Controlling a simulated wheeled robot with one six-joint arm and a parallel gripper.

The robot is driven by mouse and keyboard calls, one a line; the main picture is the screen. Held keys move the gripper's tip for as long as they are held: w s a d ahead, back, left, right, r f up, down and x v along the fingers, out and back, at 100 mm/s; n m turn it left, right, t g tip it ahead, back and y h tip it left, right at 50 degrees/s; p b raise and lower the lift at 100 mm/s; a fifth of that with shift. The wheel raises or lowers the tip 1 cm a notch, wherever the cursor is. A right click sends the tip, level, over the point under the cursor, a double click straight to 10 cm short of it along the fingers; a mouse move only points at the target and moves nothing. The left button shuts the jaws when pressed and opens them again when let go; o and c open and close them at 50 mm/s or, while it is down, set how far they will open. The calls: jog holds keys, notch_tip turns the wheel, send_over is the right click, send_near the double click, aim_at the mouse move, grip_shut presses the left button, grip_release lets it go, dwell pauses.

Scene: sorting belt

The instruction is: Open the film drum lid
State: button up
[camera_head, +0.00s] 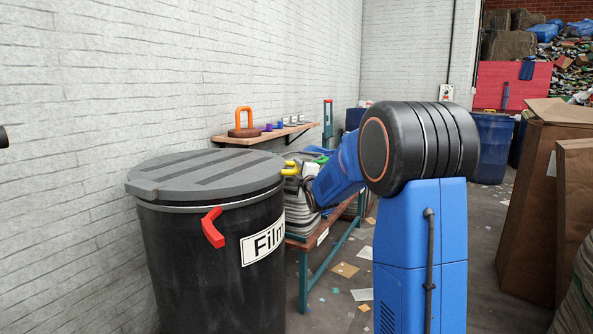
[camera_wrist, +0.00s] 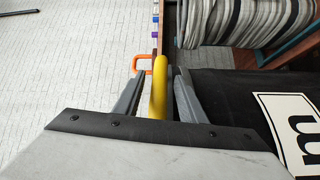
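The black film drum (camera_head: 215,270) stands at the left in the head view, with a white "Film" label. Its grey ribbed lid (camera_head: 200,172) lies flat on top. A yellow handle (camera_head: 290,168) shows at the lid's right edge. In the wrist view the yellow handle (camera_wrist: 158,92) runs between the two fingers of my gripper (camera_wrist: 157,78). The fingers stand apart on either side of it, with narrow gaps seeming to show, so contact is not clear. The drum's black side (camera_wrist: 232,88) is to the right there. The head view mostly hides my gripper behind the drum and arm.
A red handle (camera_head: 213,228) juts from the drum's front. A wall shelf (camera_head: 265,136) with small items is behind. A bench (camera_head: 318,240) with a striped bale stands right of the drum. Cardboard boxes (camera_head: 535,200) are at the right. Scraps litter the floor.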

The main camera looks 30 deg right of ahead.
jog(key=shift+w, duration=0.5)
grip_shut()
jog(key=shift+r, duration=0.15)
